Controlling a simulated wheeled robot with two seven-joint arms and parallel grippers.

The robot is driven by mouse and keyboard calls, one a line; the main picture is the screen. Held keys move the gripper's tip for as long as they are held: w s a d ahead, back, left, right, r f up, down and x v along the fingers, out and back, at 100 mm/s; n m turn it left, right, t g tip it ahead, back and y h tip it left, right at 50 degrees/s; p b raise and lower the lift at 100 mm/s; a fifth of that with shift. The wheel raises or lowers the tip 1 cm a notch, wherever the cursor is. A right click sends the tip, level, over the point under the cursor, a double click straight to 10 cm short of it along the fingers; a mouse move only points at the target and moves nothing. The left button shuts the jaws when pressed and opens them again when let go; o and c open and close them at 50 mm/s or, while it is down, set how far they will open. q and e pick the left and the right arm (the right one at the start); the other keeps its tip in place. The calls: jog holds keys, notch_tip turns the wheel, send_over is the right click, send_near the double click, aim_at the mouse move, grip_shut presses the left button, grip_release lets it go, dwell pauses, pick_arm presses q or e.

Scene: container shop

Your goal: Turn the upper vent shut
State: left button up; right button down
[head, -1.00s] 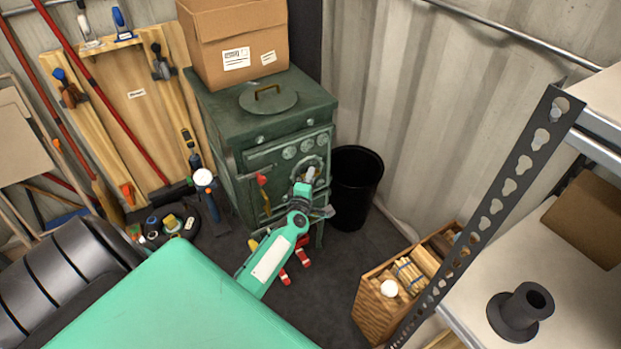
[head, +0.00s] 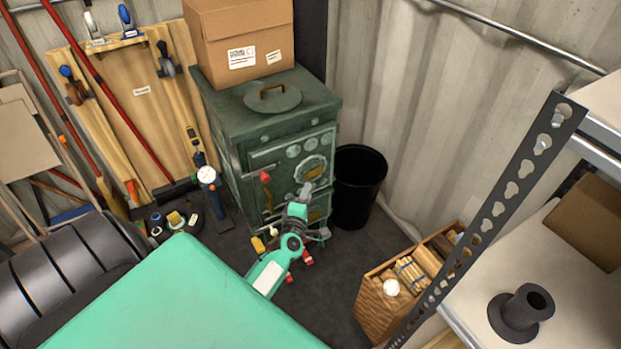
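The dark green stove (head: 262,138) stands in the corner, its front facing right and toward me. A round vent (head: 314,168) shows on its upper front, below a row of small round discs. How far the vent is turned cannot be made out. My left gripper (head: 306,190) is in front of the stove, just below and left of this vent in the picture. It seems apart from the vent. Its fingers are too small to tell open from shut. The gripper and wrist hide part of the lower front. My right gripper is not in view.
A cardboard box (head: 240,45) and a round lid (head: 272,98) sit on the stove. A black bin (head: 358,188) stands close at its right. A wooden crate (head: 372,300) and metal shelving (head: 495,205) are at right. Tools lean on boards at left.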

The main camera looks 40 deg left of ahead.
pick_arm(q)
jog(key=v, duration=0.6)
jog(key=shift+s, duration=0.15)
